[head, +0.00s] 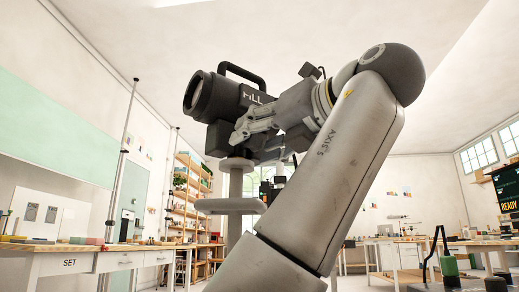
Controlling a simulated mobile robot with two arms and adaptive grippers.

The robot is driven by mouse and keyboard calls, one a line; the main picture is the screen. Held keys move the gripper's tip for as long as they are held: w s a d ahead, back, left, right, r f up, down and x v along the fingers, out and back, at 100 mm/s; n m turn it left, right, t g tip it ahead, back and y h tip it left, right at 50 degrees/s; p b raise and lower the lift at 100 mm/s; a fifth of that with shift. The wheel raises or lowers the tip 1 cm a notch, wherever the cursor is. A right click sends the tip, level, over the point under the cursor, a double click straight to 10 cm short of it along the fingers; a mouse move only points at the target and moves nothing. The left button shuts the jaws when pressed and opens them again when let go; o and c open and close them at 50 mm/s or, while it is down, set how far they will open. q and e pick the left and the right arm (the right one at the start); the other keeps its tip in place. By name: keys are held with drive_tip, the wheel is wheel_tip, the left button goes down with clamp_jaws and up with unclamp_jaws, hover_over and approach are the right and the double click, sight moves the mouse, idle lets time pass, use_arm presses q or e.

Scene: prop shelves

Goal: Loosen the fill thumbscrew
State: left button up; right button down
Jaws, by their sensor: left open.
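The fill light is a black lamp with a top handle and a round lens barrel (212,97), and its side lettering is partly covered. It sits above a grey stand with a round plate (235,163). My left gripper (240,133) is in front of the lamp's lower body, its fingers pointing left. It is open. I cannot tell whether its fingers touch anything. I cannot make out the fill thumbscrew; the gripper and arm cover much of the lamp's right side. My right gripper is not in view.
My left arm fills the centre right. A workbench marked SET (70,263) stands at the left, with tall thin poles nearby. A wooden shelf unit (190,205) is behind. More benches (400,255) and a READY screen (508,190) are at the right.

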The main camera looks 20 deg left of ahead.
use_arm(q)
drive_tip(key=shift+s, duration=0.1)
drive_tip(key=shift+c, duration=0.4)
drive_tip(key=c, duration=1)
drive_tip(key=shift+o, duration=0.2)
drive_tip(key=shift+n, duration=0.3)
